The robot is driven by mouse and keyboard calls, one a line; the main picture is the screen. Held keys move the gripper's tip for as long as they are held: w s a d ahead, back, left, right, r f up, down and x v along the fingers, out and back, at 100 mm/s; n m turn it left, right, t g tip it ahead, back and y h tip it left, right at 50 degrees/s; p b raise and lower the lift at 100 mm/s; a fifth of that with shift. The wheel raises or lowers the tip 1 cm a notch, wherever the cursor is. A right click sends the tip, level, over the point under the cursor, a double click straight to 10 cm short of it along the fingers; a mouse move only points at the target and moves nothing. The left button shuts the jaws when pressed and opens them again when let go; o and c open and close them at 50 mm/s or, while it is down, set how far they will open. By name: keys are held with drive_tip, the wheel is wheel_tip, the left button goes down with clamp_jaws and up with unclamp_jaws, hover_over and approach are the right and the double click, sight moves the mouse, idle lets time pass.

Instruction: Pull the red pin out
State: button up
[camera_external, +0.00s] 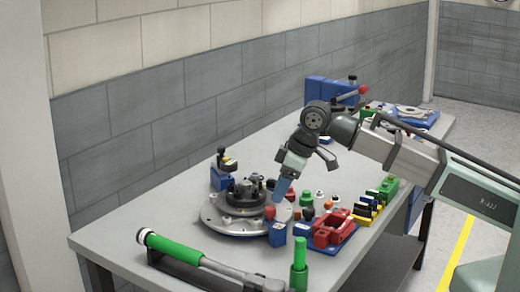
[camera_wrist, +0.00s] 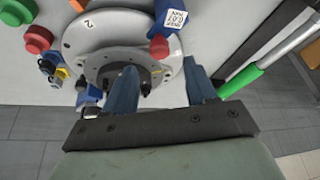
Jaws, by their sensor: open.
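The red pin (camera_external: 269,212) stands at the front edge of the round grey chassis plate (camera_external: 225,226), by a blue labelled block (camera_external: 277,236). In the wrist view the red pin (camera_wrist: 159,47) shows its rounded red head, next to the blue block (camera_wrist: 172,18) with its white label. My gripper (camera_external: 281,190) is above the plate, a little above and to the right of the pin, tilted downward. In the wrist view my gripper (camera_wrist: 160,82) has its two blue fingers apart with nothing between them. The pin lies ahead of the gap, apart from the fingers. Its lower part is hidden.
A green-handled tool (camera_external: 185,254) lies along the front table edge, near an upright green handle (camera_external: 299,268). A red fixture (camera_external: 330,230) on a blue base and several small colored parts stand right of the plate. A blue block with a black clamp (camera_external: 223,178) stands behind it.

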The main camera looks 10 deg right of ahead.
sight(270, 204)
drive_tip(key=shift+x, duration=2.8)
drive_tip(key=shift+c, duration=0.2)
clamp_jaws()
